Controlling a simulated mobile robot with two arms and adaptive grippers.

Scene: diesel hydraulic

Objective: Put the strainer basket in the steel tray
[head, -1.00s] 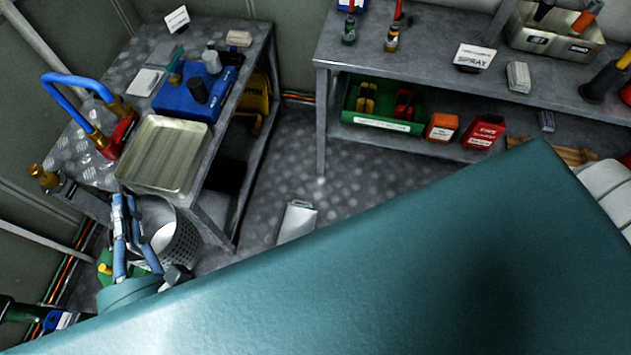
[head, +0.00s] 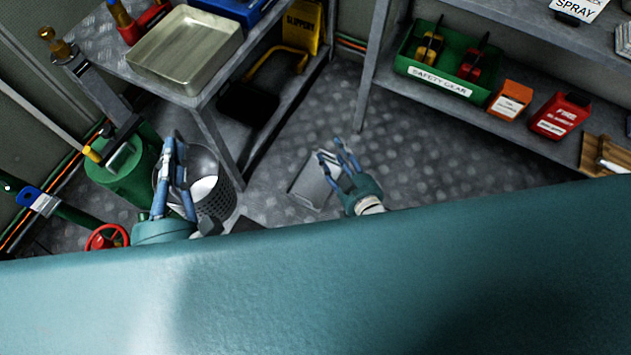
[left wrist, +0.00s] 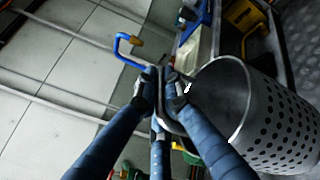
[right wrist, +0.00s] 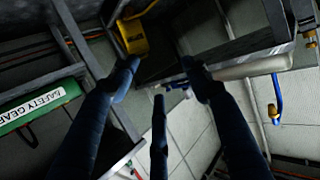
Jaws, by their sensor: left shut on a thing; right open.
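The strainer basket (head: 213,184) is a grey perforated metal cylinder with an open top. In the head view it is at the lower left, below and in front of the bench. My left gripper (head: 173,150) is shut on its rim; the left wrist view shows the basket (left wrist: 283,125) just right of the fingers. The steel tray (head: 187,48) is a shallow, empty rectangular tray on the bench, above the basket in the head view. My right gripper (head: 332,151) is open and empty over the floor, right of the bench.
The bench (head: 112,58) also bears a blue box (head: 232,8) at the tray's far side. A green valve body (head: 122,165) and red handwheel (head: 106,238) are left of the basket. A shelf at right holds a green safety gear bin (head: 443,62).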

